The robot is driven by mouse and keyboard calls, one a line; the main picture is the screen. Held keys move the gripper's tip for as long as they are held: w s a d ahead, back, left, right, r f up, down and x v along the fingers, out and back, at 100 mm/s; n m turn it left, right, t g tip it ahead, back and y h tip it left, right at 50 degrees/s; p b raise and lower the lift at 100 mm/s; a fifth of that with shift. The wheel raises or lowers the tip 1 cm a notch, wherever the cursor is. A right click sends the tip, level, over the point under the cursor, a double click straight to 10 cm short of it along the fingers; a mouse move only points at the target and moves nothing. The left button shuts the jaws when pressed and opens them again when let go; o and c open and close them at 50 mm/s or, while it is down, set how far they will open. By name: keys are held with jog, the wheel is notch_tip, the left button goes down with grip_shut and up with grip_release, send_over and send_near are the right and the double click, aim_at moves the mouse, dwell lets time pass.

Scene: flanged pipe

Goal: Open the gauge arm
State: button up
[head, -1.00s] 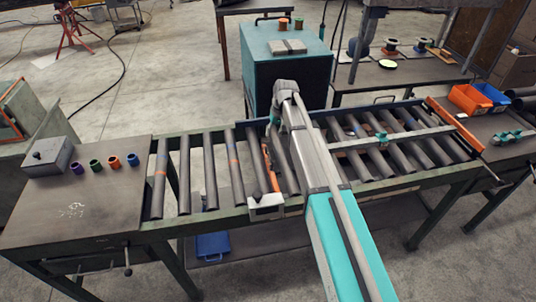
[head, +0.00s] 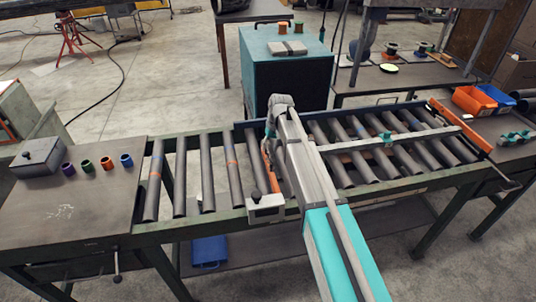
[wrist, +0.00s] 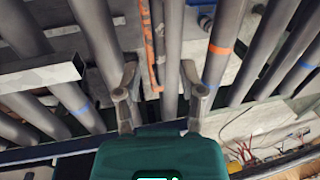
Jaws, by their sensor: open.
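A thin orange arm (head: 267,165) lies across the roller table, just left of my arm. It appears to be the gauge arm, beside a pale block (head: 266,207) with a dark knob at the table's front edge. In the wrist view the orange arm (wrist: 149,45) lies lengthwise among the grey rollers, ahead of and between my finger lines. My gripper (wrist: 161,88) is open, its two fingers apart with nothing held between them. Contact between gripper and orange arm cannot be told.
A grey bar (head: 350,145) with a teal clamp crosses the rollers on the right, near another orange bar (head: 462,127). A teal cabinet (head: 285,75) stands behind. Coloured rings and a grey box (head: 38,158) sit on the left plate.

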jog(key=shift+a+f+b, duration=0.15)
jog(key=shift+f+b, duration=0.4)
jog(key=shift+f, duration=0.25)
grip_shut()
